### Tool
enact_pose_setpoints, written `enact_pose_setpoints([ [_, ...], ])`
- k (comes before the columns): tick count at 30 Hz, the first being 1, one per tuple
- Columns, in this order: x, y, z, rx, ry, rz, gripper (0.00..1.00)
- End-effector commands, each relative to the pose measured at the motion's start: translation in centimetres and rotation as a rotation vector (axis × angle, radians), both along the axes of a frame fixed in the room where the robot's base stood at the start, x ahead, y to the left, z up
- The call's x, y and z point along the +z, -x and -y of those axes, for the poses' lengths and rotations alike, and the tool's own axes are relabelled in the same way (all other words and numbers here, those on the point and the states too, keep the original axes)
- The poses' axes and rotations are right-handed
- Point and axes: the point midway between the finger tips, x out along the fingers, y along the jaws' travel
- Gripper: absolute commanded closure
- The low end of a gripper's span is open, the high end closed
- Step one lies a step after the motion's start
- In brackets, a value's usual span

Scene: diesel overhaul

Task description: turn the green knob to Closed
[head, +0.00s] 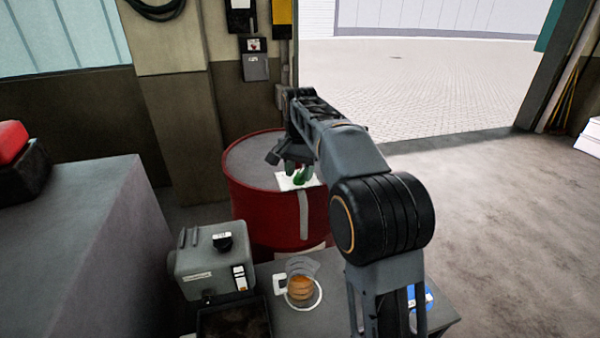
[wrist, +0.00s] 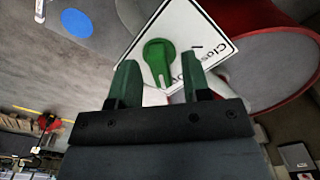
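The green knob (wrist: 158,58) sits on a white label plate (wrist: 182,25) in the wrist view. Its narrow handle, with a white line, points toward my gripper. The word "Closed" is printed to the right of the knob, and other lettering is partly hidden by a finger. My gripper (wrist: 160,82) is open, with one finger on each side of the knob's handle end. I cannot tell whether either finger touches it. In the head view, the knob (head: 302,177) and the plate (head: 284,184) show at the red drum, below my gripper (head: 283,164).
The red drum (head: 262,205) stands behind a grey bench. A dark grey cabinet (head: 85,230) is at left. Open floor (head: 490,230) lies at right.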

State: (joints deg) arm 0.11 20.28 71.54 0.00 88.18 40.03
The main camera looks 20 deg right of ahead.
Motion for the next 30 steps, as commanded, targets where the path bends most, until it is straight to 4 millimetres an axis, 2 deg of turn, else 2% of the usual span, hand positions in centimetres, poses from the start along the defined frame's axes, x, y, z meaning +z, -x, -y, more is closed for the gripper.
enact_pose_setpoints([
  [1,0.00,0.00,0.00,0.000,0.000,0.000,0.61],
  [10,0.00,0.00,0.00,0.000,0.000,0.000,0.90],
  [16,0.17,0.00,-0.03,0.056,0.000,0.000,0.89],
  [30,0.28,0.06,-0.35,0.851,-0.001,-0.003,0.89],
])
